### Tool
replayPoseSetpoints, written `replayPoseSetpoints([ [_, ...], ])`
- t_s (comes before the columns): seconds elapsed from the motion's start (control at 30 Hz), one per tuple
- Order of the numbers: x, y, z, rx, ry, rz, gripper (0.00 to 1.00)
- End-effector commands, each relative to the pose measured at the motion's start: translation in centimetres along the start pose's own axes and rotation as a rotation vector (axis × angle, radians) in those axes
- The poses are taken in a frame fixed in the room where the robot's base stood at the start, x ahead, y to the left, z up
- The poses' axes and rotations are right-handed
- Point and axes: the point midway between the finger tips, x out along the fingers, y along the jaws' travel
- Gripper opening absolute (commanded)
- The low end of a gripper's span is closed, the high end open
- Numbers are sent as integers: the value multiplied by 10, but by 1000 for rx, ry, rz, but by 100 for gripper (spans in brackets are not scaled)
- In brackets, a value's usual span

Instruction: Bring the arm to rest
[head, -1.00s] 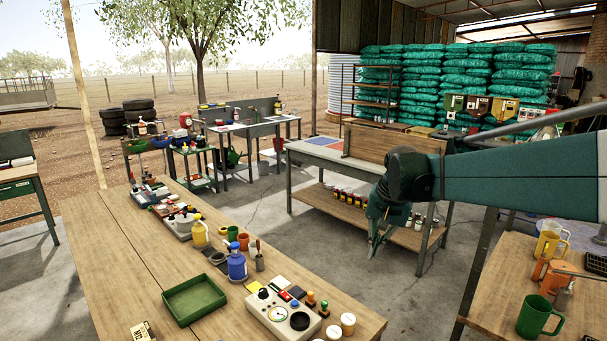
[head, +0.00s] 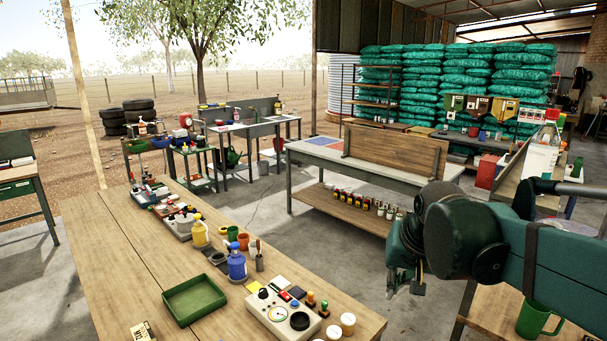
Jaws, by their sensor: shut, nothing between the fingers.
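My gripper (head: 405,288) is at the right of the head view, at the end of my green arm, pointing down. It hangs in the gap between the long wooden table (head: 120,265) and the right-hand table (head: 490,318). It is shut and holds nothing. It touches no object that I can see. My forearm reaches in from the right edge and hides much of the right-hand table.
A green tray (head: 194,300), a device with a dial (head: 282,312) and a blue bottle (head: 237,266) stand on the long table. A green mug (head: 537,318) stands on the right-hand table below my arm. A workbench (head: 325,153) stands behind. Concrete floor is clear between.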

Motion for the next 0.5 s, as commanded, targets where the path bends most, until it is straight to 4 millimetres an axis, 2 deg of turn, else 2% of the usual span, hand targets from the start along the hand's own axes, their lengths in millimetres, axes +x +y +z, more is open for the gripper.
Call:
replayPoseSetpoints([
  [0.03,-3,2,10,-11,9,0,0],
  [0.5,-13,23,87,-122,102,2,0],
])
